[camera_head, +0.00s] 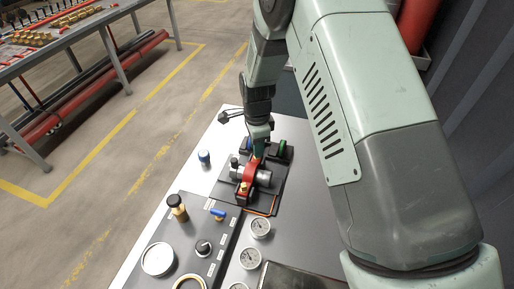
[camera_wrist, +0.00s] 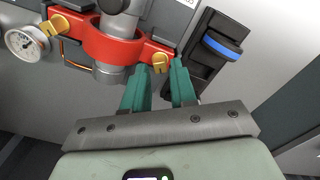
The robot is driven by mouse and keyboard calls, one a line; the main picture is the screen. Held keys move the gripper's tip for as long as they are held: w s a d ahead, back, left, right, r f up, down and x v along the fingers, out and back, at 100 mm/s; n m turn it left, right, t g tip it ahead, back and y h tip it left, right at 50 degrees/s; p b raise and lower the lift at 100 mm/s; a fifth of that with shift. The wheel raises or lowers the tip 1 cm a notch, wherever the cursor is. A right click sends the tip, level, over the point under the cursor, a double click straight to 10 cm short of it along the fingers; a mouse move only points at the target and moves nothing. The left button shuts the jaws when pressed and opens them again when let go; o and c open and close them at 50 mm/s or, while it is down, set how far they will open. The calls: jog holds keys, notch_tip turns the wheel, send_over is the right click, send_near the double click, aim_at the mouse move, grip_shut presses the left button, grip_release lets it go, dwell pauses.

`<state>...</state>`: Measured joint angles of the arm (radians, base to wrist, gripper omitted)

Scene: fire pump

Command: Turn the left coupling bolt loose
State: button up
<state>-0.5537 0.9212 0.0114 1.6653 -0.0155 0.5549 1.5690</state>
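A red coupling clamp (camera_wrist: 112,45) sits around a grey pipe; it also shows in the head view (camera_head: 248,172). A yellow wing bolt (camera_wrist: 160,62) is on the clamp's right end in the wrist view. A second yellow bolt (camera_wrist: 53,25) is on its left end. My gripper (camera_wrist: 161,65) points its two teal fingers at the right-hand bolt, with a fingertip on each side of it. The fingers are apart, and I cannot tell whether they touch the bolt. In the head view my gripper (camera_head: 259,148) is over the clamp, and the bolts there are hard to make out.
A dial gauge (camera_wrist: 24,42) is beside the left bolt. A blue-banded knob (camera_wrist: 222,45) on a black mount is close right of my fingers. In the head view, a panel with gauges (camera_head: 260,228) and knobs fills the front; a blue cap (camera_head: 204,157) stands left.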

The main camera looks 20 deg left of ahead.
jog(key=shift+f, duration=0.75)
grip_shut()
